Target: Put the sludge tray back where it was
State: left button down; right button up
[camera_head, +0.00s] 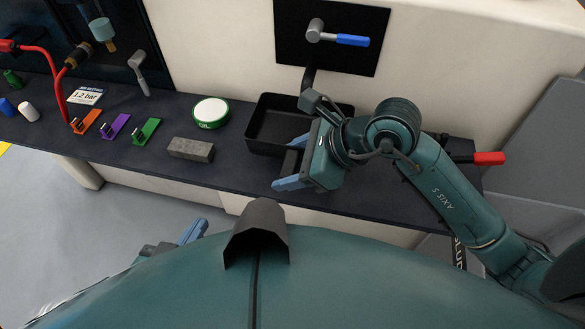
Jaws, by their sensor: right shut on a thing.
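The sludge tray, a black open rectangular tray (262,146), sits on the dark bench top below the wall panel. My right gripper (290,165) is at the tray's front right side, shut on its edge; the gripper and arm hide the tray's right part. The exact grip on the rim is partly hidden. My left gripper (191,232) is low in the picture, away from the bench and apart from the tray. Only its blue fingertip shows clearly, so its opening cannot be told.
A grey block (190,149) and a green-rimmed round container (211,112) stand left of the tray. Orange (86,122), purple (115,126) and green (146,131) clips lie further left. A partly hidden "SLUD" label (459,253) shows at lower right.

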jog(key=shift+w+d, duration=0.1)
jog(key=shift+w, duration=0.25)
jog(key=shift+f, duration=0.2)
notch_tip(320, 180, down, 3)
jog(key=shift+f, duration=0.1)
jog(key=shift+f+b, duration=0.15)
jog(key=shift+b, duration=0.2)
jog(key=o, duration=1.3)
pick_arm(q)
jog(key=shift+s+a, duration=0.1)
jog(key=shift+s, duration=0.05)
